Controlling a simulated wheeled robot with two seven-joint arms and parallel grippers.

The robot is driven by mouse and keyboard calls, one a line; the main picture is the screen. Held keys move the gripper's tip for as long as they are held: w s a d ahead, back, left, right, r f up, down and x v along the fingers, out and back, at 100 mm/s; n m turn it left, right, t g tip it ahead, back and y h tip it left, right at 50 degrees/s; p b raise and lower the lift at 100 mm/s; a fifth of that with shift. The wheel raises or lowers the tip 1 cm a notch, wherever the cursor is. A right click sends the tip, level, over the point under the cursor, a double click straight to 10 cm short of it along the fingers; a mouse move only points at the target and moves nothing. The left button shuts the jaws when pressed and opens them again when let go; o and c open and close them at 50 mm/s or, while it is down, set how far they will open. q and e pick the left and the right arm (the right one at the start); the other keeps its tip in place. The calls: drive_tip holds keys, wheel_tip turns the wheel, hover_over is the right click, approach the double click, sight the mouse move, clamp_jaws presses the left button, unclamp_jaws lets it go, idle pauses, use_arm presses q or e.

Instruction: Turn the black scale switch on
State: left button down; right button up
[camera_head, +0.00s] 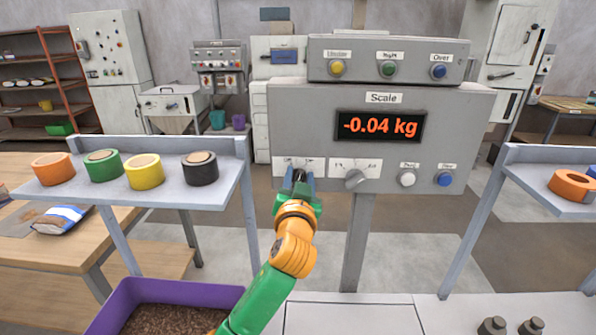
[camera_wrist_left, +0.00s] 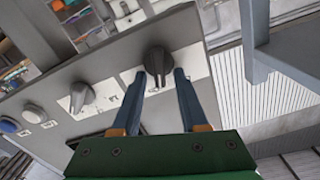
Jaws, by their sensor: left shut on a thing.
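The grey scale box (camera_head: 290,110) stands on a post, and its display (camera_head: 380,126) is lit and reads -0.04 kg in red. The black scale switch (camera_head: 299,175) is at the lower left of its front, on a white label plate. It shows clearly as a dark knob in the left wrist view (camera_wrist_left: 158,60). My left gripper (camera_head: 297,186) is at this switch. In the left wrist view my two fingers (camera_wrist_left: 163,78) are shut on the knob, one on each side. The label text is too small to read. My right gripper is in neither view.
A grey knob (camera_head: 355,179), a white button (camera_head: 407,178) and a blue button (camera_head: 444,178) sit right of the switch. A box with three lamps (camera_head: 388,69) is above. A shelf with tape rolls (camera_head: 144,171) stands left. A purple bin (camera_head: 165,288) of pellets is below.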

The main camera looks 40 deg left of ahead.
use_arm(q)
drive_tip(key=shift+w+d+m+p, duration=0.15)
drive_tip(key=shift+m+p, duration=0.45)
drive_tip(key=shift+m, duration=0.6)
drive_tip(key=shift+f, duration=0.1)
drive_tip(key=c, duration=0.9)
unclamp_jaws()
drive_tip(key=shift+o, duration=0.2)
drive_tip(key=shift+d, duration=0.15)
drive_tip(key=shift+s, duration=0.25)
drive_tip(key=b+v, duration=0.1)
drive_tip(key=v, duration=0.6)
drive_tip(key=shift+b, duration=0.4)
